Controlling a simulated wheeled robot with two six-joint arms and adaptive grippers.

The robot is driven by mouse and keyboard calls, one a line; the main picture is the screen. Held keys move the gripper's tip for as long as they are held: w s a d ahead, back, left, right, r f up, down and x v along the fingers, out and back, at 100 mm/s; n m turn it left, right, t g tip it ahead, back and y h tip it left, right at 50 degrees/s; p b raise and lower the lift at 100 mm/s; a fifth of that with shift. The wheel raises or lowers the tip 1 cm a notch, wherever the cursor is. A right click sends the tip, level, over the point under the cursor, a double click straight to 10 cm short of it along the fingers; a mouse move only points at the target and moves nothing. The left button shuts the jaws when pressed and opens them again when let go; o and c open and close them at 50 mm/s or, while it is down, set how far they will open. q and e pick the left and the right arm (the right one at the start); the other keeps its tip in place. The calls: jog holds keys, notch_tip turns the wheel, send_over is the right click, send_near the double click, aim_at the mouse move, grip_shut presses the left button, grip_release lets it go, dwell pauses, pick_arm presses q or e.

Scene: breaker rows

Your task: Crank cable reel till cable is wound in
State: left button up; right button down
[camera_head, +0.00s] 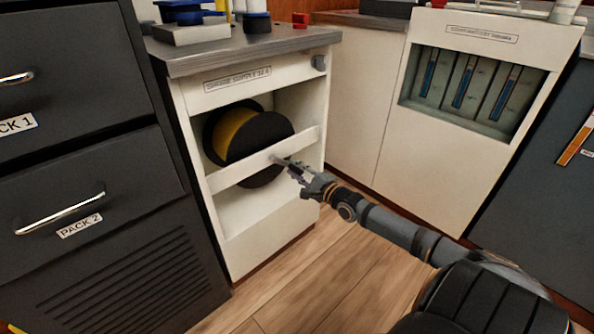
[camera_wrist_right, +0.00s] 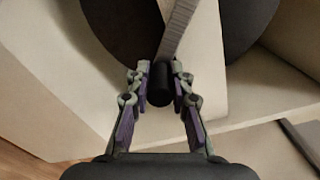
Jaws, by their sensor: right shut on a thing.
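The cable reel (camera_head: 262,130) has dark discs and a yellow winding, and sits in the open front of a white cabinet. A white crossbar (camera_head: 240,166) runs in front of its lower part. My right gripper (camera_head: 284,163) is at the reel's front, by the crossbar. In the right wrist view, my right gripper (camera_wrist_right: 160,88) is shut on a dark cylindrical crank handle (camera_wrist_right: 160,84). A grey crank arm (camera_wrist_right: 178,30) runs up from the handle across the dark disc (camera_wrist_right: 240,25). The far part of the reel is hidden inside the cabinet. My left gripper is not in view.
Dark drawers (camera_head: 75,170) with metal handles stand close on the left. A white cabinet (camera_head: 440,140) with a recessed slot panel is at the right. Blue items (camera_head: 185,14) lie on the grey countertop (camera_head: 240,48). The wooden floor (camera_head: 320,270) in front is clear apart from my arm.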

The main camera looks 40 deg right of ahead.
jog(key=c, duration=1.2)
grip_release()
